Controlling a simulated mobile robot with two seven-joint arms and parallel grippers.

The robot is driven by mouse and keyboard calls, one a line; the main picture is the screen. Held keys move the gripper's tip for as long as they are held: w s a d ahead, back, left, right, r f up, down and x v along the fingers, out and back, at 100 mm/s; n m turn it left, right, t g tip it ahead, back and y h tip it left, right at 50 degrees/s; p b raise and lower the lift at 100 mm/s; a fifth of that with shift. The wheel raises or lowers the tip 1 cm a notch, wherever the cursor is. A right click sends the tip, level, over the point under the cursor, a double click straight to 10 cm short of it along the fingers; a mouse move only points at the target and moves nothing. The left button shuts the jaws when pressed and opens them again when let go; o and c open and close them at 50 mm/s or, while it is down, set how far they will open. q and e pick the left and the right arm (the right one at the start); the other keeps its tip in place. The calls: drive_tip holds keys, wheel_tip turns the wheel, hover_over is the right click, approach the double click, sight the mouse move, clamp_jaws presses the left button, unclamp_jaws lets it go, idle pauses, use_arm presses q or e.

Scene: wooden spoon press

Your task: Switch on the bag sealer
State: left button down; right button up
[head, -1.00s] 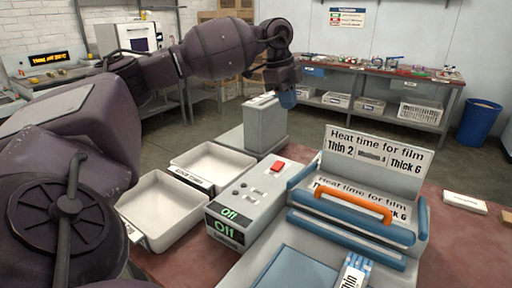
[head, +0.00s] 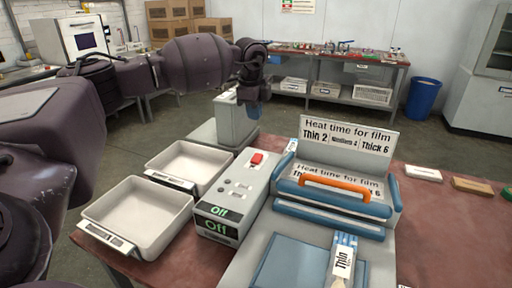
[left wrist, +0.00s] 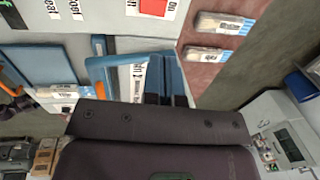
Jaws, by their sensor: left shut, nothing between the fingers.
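The bag sealer shows in the head view as a grey control box (head: 236,196) beside a blue press (head: 335,203) with an orange handle (head: 335,184). A red switch (head: 257,158) sits on top of the box, at its far end. Two green displays on the box front (head: 215,218) read "Off". My left gripper (head: 254,104) is above and beyond the switch, apart from it, beside a grey upright block; its fingertips are hard to make out there. In the left wrist view its dark blue fingers (left wrist: 167,68) are together and empty. My right gripper is not in view.
Two white trays (head: 137,208) stand left of the control box. The grey upright block (head: 235,124) stands behind it. Thin bags (head: 343,258) lie at the press front. Small labelled packets (head: 423,173) lie on the red table's right, with bare tabletop (head: 430,235) in front.

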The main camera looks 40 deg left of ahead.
sight(257, 155)
use_arm(q)
drive_tip(key=f+b, duration=0.1)
drive_tip(key=f, duration=0.3)
drive_tip(key=w+f, duration=0.1)
drive_tip(key=f, duration=0.3)
drive_tip(key=f+b, duration=0.1)
drive_tip(key=f, duration=0.3)
drive_tip(key=shift+w+a+f+b, duration=0.1)
drive_tip(key=shift+w+a+b, duration=0.15)
drive_tip(key=shift+w+b, duration=0.1)
drive_tip(key=shift+w+f, duration=0.1)
drive_tip(key=shift+f, duration=0.75)
drive_tip(key=shift+w, duration=0.1)
